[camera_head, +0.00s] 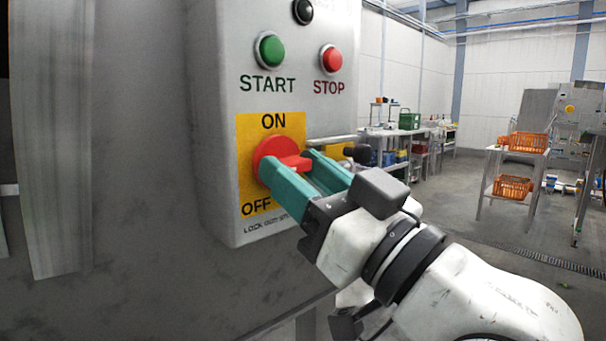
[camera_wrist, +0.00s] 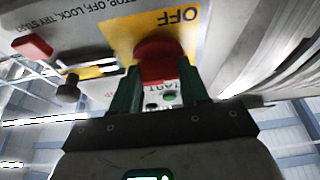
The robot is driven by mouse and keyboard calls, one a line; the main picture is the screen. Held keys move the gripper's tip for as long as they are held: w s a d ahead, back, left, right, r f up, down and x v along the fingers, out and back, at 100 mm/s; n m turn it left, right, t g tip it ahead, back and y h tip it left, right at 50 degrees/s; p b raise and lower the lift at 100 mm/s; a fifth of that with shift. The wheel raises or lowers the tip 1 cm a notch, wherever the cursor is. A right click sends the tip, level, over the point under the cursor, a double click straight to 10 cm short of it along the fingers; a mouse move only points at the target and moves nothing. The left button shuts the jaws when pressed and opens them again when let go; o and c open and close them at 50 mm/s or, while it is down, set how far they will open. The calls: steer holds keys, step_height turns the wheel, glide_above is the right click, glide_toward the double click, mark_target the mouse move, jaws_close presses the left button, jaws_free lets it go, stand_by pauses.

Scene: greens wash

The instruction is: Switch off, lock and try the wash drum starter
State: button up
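My gripper (camera_head: 294,168) has one teal finger on each side of the switch's handle. The wrist view shows the red switch (camera_wrist: 153,52) between the fingers. I cannot tell whether both fingers press on it. Green START (camera_head: 270,50) and red STOP (camera_head: 331,59) buttons are above. A red block (camera_wrist: 33,47), perhaps a padlock, shows only in the wrist view.
A black knob (camera_wrist: 68,90) and metal rod (camera_head: 331,140) stick out at the box's right side. Orange crates (camera_head: 512,188) on a rack stand farther right. A shelf with a green crate (camera_head: 409,121) is at the back.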

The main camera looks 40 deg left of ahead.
steer(key=o, duration=0.4)
steer(key=shift+s+a, duration=0.1)
steer(key=shift+a, duration=0.05)
steer(key=shift+c, duration=0.2)
steer(key=v, duration=1)
steer(key=shift+d+f+b, duration=0.2)
steer(key=shift+d+b, duration=0.1)
steer(key=shift+d, duration=0.1)
